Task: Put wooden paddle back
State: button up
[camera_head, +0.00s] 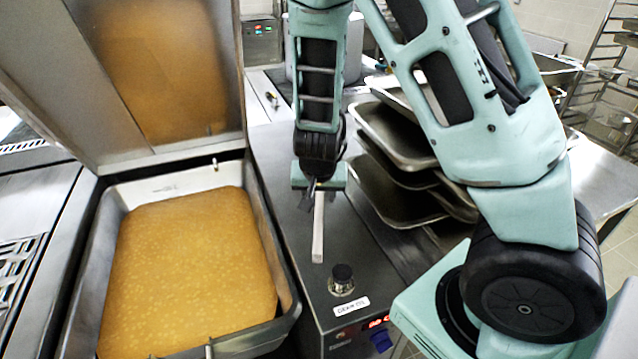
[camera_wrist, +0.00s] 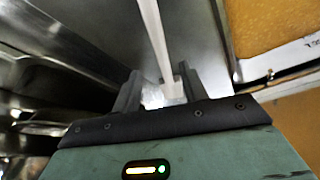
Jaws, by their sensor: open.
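The wooden paddle (camera_head: 318,228) shows as a pale, narrow bar over the steel counter beside the pan, its near end close to a black knob. My gripper (camera_head: 312,188) is above the counter at the paddle's far end, pointing down. In the wrist view the paddle (camera_wrist: 153,32) runs from the top edge down between the two fingers of my gripper (camera_wrist: 158,85). The fingers are open, apart on either side of it. I cannot tell whether either finger touches it. The far part of the paddle is hidden by my gripper.
A large open pan (camera_head: 285,310) of orange-brown liquid stands left of the counter (camera_head: 285,215), its lid (camera_head: 75,60) raised. The black knob (camera_head: 342,278) rises at the counter's front. Stacked metal trays (camera_head: 395,205) stand close on the right. A stockpot (camera_head: 353,45) is behind.

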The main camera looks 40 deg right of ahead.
jog(key=s+a+r+n+g+y, duration=0.1)
jog(key=s+a+r+n+y, duration=0.3)
jog(key=a, duration=0.6)
jog(key=s+a+r+n+g+y, duration=0.1)
jog(key=s+a+r+n, duration=0.3)
jog(key=s+a+r, duration=0.45)
jog(key=s+a+r+n+g+h, duration=0.1)
jog(key=s+a+r+n, duration=0.1)
jog(key=s+n, duration=0.5)
jog(key=s+a, duration=0.1)
jog(key=s, duration=0.2)
jog(key=shift+s+r+n+g+h+p, duration=0.3)
jog(key=shift+s, duration=0.05)
notch_tip(320, 180, down, 2)
jog(key=shift+f+b, duration=0.15)
jog(key=shift+b, duration=1)
